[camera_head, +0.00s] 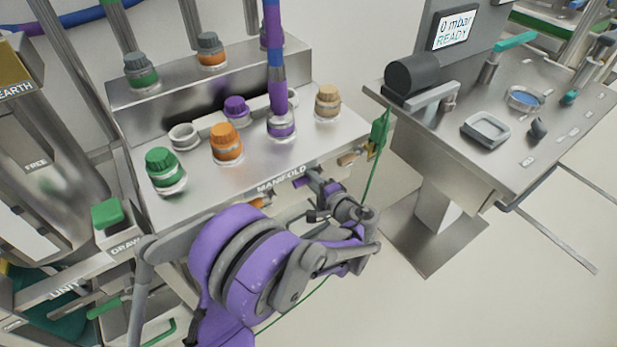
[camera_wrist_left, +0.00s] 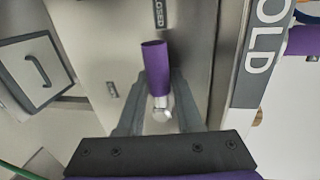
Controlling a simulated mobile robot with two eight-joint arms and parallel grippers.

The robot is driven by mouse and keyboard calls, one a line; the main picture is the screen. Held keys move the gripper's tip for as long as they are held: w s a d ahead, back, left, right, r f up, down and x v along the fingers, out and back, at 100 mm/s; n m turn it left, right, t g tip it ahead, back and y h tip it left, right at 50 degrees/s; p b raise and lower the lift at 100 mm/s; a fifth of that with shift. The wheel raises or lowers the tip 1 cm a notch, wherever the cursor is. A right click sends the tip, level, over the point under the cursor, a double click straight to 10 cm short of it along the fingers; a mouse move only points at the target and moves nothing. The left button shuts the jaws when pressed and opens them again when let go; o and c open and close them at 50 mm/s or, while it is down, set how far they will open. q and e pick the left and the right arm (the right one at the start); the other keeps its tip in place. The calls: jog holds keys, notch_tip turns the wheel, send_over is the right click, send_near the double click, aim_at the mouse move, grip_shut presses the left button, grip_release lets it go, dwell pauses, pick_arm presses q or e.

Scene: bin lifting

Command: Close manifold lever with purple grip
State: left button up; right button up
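The manifold (camera_head: 240,175) is a steel block with coloured caps on top and a lettered front edge. A lever with a purple grip (camera_wrist_left: 155,66) is below that edge; in the head view a small purple part (camera_head: 303,182) shows there, partly hidden by my arm. In the left wrist view the grip stands near the fingertips, with a silver joint below it and a "CLOSED" label (camera_wrist_left: 159,13) beyond its top end. My left gripper (camera_wrist_left: 159,85) has one finger on each side of the lever and looks open; contact cannot be told. My right gripper is not in view.
A tan lever (camera_head: 350,158) and a green handle (camera_head: 378,133) are at the manifold's right end, with a thin green cord passing close to my left arm. A steel side table (camera_head: 480,165) with a display stands right. Drawers (camera_head: 110,240) are at left.

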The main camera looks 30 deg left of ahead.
pick_arm(q)
jog(key=o, duration=0.3)
jog(key=shift+o, duration=0.2)
jog(key=p+v, duration=0.1)
jog(key=v, duration=0.9)
jog(key=shift+s+d, duration=0.2)
jog(key=shift+d, duration=0.15)
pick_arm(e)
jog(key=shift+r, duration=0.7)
pick_arm(q)
jog(key=shift+r, duration=0.1)
